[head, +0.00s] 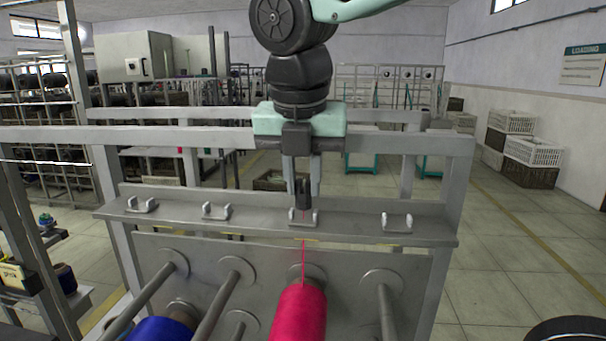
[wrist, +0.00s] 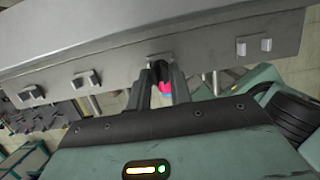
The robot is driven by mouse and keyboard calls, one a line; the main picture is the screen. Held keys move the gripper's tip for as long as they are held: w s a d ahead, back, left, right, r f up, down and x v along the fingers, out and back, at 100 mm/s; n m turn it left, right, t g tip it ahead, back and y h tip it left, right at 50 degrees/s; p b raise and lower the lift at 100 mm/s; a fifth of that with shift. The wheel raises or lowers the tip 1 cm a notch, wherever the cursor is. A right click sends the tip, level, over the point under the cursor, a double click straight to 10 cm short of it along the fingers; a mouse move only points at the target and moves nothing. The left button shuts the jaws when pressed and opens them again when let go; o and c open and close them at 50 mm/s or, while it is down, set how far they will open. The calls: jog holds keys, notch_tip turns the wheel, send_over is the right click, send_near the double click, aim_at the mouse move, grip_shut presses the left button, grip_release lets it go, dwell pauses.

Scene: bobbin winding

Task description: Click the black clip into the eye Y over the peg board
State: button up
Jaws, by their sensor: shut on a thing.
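My gripper (head: 303,188) points straight down at the rail above the peg board (head: 335,262), with its fingers shut on the black clip (head: 303,197). The clip is at the third eye from the left (head: 292,218) and overlaps it in the head view; I cannot tell whether it is seated. No letter shows on the eyes, so which is Y cannot be read. A red thread (head: 303,255) runs from the clip's place down to the red cone (head: 299,315). In the wrist view the clip (wrist: 158,70) is partly hidden between the fingers, close to the rail.
The grey rail (head: 260,227) carries other eyes to the left (head: 141,205) and right (head: 397,222). Metal pegs (head: 214,310) jut out below, one with a blue cone (head: 163,329). A horizontal frame bar (head: 385,142) crosses behind my gripper. Open floor lies to the right.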

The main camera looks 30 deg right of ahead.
jog(key=shift+f, duration=0.3)
jog(key=shift+f+b, duration=0.45)
jog(key=shift+f, duration=0.1)
jog(key=o, duration=1)
jog(key=shift+r, duration=0.15)
jog(key=b+v, duration=0.2)
jog(key=v, duration=1.5)
jog(key=shift+r, duration=0.1)
